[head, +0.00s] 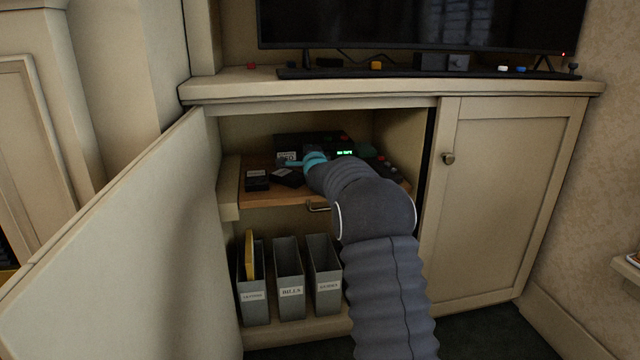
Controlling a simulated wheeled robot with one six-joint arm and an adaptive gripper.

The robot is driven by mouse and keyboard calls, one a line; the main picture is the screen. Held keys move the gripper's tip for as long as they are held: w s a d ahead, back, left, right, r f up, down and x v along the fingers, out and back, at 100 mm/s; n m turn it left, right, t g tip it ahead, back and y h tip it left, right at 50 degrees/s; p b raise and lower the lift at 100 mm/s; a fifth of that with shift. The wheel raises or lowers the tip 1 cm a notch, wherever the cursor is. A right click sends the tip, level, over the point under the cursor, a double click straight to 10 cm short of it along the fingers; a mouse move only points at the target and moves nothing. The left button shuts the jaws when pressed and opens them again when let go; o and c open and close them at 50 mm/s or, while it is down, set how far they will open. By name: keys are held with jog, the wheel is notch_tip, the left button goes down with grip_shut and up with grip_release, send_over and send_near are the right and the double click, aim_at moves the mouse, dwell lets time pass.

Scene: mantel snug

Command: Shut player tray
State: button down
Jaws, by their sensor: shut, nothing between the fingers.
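A wooden tray (285,197) sits at mid-height in the open left bay of the cabinet, with a metal handle (318,207) at its front edge. A dark player (288,142) stands at the back of it, with a lit green display (345,153). Small black boxes (257,180) lie on the tray's left part. My arm reaches in from the front and covers much of the tray's right side. My gripper (295,163), teal in part, is shut and empty above the tray, in front of the player. Its fingertips are small and partly hidden; contact cannot be told.
The left cabinet door (130,250) stands wide open towards me. The right door (505,200) is shut. Grey file holders (290,280), one with a yellow item, stand below the tray. A television (420,25) is above.

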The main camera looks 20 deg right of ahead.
jog(key=s, duration=0.4)
jog(key=s+a, duration=0.1)
jog(key=s, duration=0.3)
jog(key=s+a, duration=0.1)
jog(key=s, duration=0.4)
jog(key=shift+f, duration=0.1)
jog(key=shift+s, duration=0.25)
jog(key=s+a+r+n+g+p, duration=0.25)
jog(key=s+r+n, duration=0.2)
jog(key=s, duration=0.45)
jog(key=s+a+f+n+g+p, duration=0.1)
jog(key=s+n+g+p, duration=0.3)
jog(key=s, duration=1.7)
jog(key=s+a+f+n+g+y+p, duration=0.1)
jog(key=s+n+g, duration=0.5)
jog(key=s, duration=1.5)
jog(key=a+f+n+p, duration=0.1)
jog(key=a+n+p, duration=0.1)
jog(key=n, duration=0.2)
jog(key=shift+a+f+y+p, duration=0.25)
jog(key=shift+f+y+p, duration=0.05)
jog(key=shift+p, duration=0.05)
jog(key=shift+s+d+n, duration=0.1)
jog(key=shift+n, duration=0.15)
